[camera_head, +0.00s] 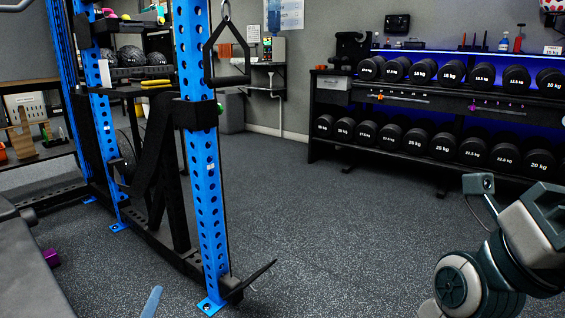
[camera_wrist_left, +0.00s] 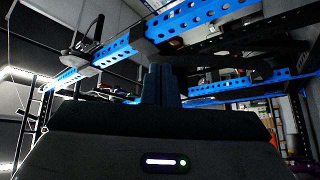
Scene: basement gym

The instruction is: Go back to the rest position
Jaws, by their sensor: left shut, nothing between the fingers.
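Only the tip of my left gripper (camera_head: 152,301) shows in the head view, at the bottom edge left of centre, as a small blue-grey finger end. In the left wrist view the fingers of my left gripper (camera_wrist_left: 160,84) stand together, shut and empty, above the dark hand body. My right arm (camera_head: 490,265) shows at the lower right of the head view with its small wrist camera. The right fingers are outside the picture.
A blue and black power rack (camera_head: 208,170) stands upright close by at left. A grey bench (camera_head: 25,265) is at the lower left edge. A dumbbell rack (camera_head: 400,95) stands along the back right. The speckled floor (camera_head: 330,220) between is clear.

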